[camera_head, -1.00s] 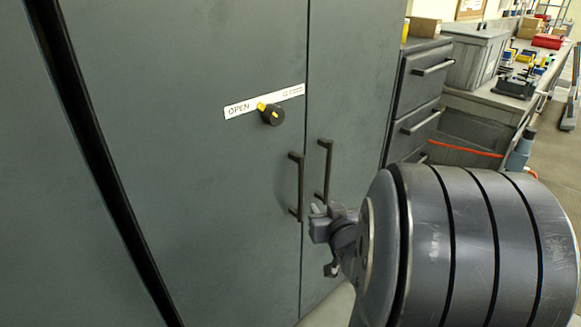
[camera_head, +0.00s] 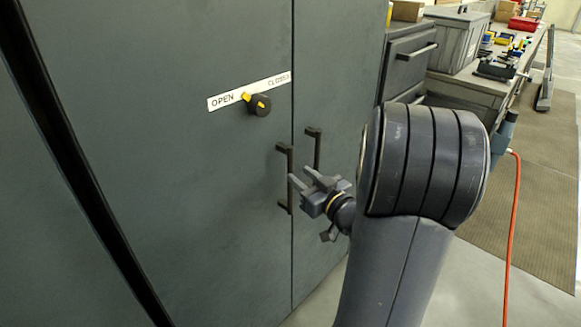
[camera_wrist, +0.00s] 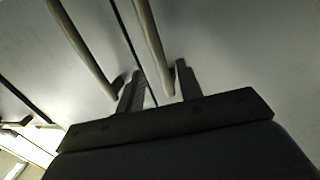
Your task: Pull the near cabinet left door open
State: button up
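The grey cabinet's left door (camera_head: 190,190) is shut, its edge level with the right door (camera_head: 335,80) at the seam. Its dark vertical bar handle (camera_head: 289,160) stands left of the seam, and the right door's handle (camera_head: 316,148) right of it. My gripper (camera_head: 299,175) is open at the left handle, fingers pointing at the door. In the wrist view, the left handle (camera_wrist: 150,40) runs between the two spread fingers (camera_wrist: 160,85); I cannot tell whether they touch it. The other handle (camera_wrist: 82,42) lies outside them. A black knob (camera_head: 261,105) has its yellow pointer toward OPEN.
A drawer unit (camera_head: 410,60) stands right of the cabinet. Beyond it is a workbench with a grey bin (camera_head: 455,40) and several small tools. A red cable (camera_head: 514,220) hangs at the right over a brown floor mat (camera_head: 545,150). Floor shows below the cabinet doors.

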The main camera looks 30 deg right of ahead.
aim_at(291, 167)
jog(key=shift+w+a, duration=0.2)
jog(key=shift+w, duration=1.15)
jog(key=shift+w+a, duration=0.2)
jog(key=shift+w, duration=1.15)
jog(key=shift+c, duration=0.3)
grip_shut()
